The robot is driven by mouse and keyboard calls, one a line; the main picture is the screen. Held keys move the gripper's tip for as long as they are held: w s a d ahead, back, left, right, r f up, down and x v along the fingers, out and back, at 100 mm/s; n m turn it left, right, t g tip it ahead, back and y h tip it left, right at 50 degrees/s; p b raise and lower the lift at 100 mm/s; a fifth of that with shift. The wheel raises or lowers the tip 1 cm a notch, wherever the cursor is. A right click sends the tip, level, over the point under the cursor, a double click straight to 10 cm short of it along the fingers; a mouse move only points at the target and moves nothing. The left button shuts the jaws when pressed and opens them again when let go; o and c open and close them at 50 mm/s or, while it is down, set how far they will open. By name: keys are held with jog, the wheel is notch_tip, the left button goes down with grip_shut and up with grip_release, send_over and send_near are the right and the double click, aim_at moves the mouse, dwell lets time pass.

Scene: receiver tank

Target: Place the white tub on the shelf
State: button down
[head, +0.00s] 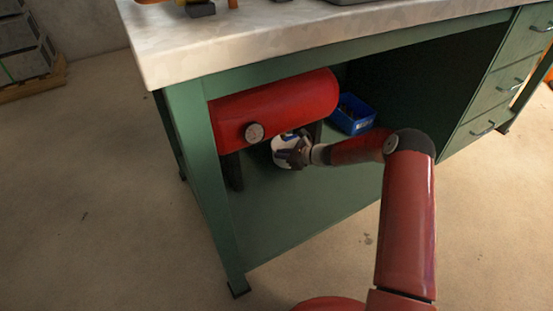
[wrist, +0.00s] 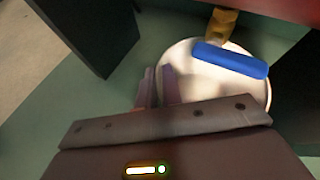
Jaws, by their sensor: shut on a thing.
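The white tub (head: 286,143) is under the workbench, beneath the red tank (head: 290,105), partly hidden by my gripper (head: 299,156). In the wrist view the round white tub (wrist: 203,85) lies at the upper right. My gripper (wrist: 160,88) is shut on its near left wall, one finger on each side of the rim. A brass fitting (wrist: 222,24) with a blue bar-shaped handle (wrist: 230,60) hangs over the tub's mouth. The green shelf (head: 290,210) spreads below. I cannot tell whether the tub's base touches the shelf.
A blue bin (head: 352,114) with small things in it stands on the shelf behind and to the right. A dark support (wrist: 85,35) stands left of the tub. The shelf's front is clear.

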jog(key=shift+w+a, duration=0.25)
jog(key=shift+a, duration=0.25)
jog(key=shift+w+a, duration=0.25)
jog(key=shift+a, duration=0.2)
jog(key=shift+a+f, duration=0.15)
jog(key=shift+f, duration=1.6)
jog(key=c, duration=1.5)
grip_release()
jog(key=shift+c, duration=0.2)
